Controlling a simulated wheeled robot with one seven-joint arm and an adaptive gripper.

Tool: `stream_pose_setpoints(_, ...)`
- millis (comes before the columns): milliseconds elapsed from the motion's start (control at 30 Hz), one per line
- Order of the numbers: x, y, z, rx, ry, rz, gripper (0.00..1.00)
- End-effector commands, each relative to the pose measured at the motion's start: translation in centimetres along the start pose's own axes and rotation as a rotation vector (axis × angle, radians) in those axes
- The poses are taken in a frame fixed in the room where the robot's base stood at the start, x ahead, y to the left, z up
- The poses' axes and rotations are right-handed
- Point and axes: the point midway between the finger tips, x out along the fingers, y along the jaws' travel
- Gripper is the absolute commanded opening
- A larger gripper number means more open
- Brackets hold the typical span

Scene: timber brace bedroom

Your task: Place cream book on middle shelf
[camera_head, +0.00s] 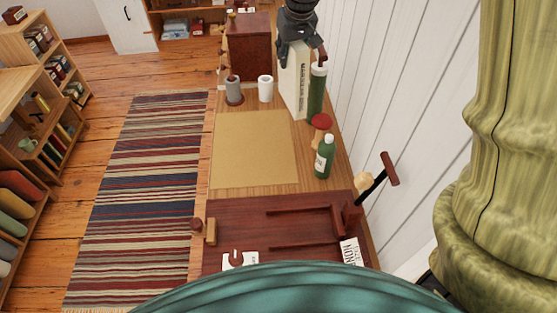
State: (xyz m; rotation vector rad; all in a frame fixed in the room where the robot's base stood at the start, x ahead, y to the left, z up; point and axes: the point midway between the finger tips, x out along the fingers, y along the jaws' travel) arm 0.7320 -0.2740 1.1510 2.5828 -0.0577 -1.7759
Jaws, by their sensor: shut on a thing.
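The cream book (293,82) stands upright at the far right part of the wooden desk, with dark lettering on its narrow side. My gripper (301,48) comes from above and is shut on the book's upper part. I cannot tell whether the book's bottom touches the desk. Wooden shelving (62,118) stands at the left across the floor, with books and a green mug on its levels. I cannot tell which level is the middle shelf.
A tall green cylinder (317,92) stands close beside the book. The tan mat (254,150) is clear. A white wall (385,95) borders the right.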

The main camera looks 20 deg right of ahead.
Motion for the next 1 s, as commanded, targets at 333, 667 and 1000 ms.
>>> stream_pose_setpoints(333,-7.2,5.1,-3.8,0.189,0.019,0.057,0.0)
stream_pose_setpoints(667,-6.3,5.8,-3.4,0.222,0.016,0.062,0.0)
stream_pose_setpoints(1000,-0.2,5.6,-0.9,0.223,0.016,0.062,0.0)
